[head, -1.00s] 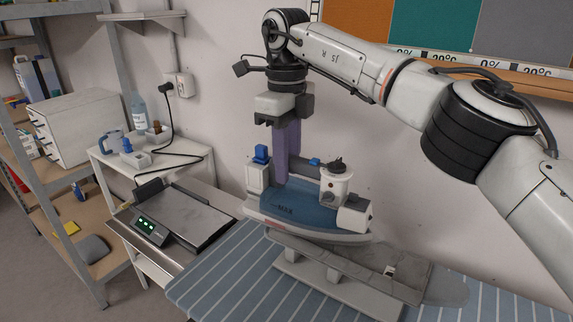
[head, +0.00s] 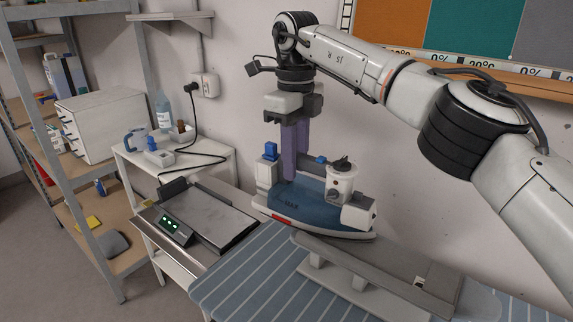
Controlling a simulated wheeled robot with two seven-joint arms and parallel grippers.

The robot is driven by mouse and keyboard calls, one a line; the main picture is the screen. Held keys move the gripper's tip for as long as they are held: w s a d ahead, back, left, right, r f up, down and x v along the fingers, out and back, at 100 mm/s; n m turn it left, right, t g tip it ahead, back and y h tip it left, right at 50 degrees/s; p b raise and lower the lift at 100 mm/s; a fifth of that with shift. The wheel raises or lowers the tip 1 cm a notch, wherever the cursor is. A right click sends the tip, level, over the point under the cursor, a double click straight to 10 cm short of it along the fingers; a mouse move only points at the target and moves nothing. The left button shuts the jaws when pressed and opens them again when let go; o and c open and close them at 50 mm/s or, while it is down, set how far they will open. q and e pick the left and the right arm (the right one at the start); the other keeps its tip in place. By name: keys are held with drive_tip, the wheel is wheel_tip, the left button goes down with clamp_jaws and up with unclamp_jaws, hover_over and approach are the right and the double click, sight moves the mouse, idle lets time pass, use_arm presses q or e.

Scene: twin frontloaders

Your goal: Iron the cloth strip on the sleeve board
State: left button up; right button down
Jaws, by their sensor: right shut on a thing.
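The blue and white iron (head: 325,212) is in the head view, sole down, beyond the far left end of the sleeve board. My right gripper (head: 294,165) comes down from above with its purple fingers shut on the iron's handle (head: 309,159). The grey sleeve board (head: 375,272) stands on the blue striped ironing board (head: 247,283). The iron overlaps the sleeve board's far edge in the picture; I cannot tell whether they touch. I cannot clearly tell the cloth strip apart from the grey sleeve board top. My left gripper is out of view.
A flat metal plate unit (head: 212,217) with green lights stands left of the ironing board. A small white table (head: 215,157) behind it holds a bottle, a mug and a cord to a wall socket. Metal shelves (head: 78,160) stand at far left. The wall is close behind the iron.

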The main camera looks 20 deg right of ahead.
drive_tip(key=shift+r, duration=0.2)
drive_tip(key=shift+r, duration=1.95)
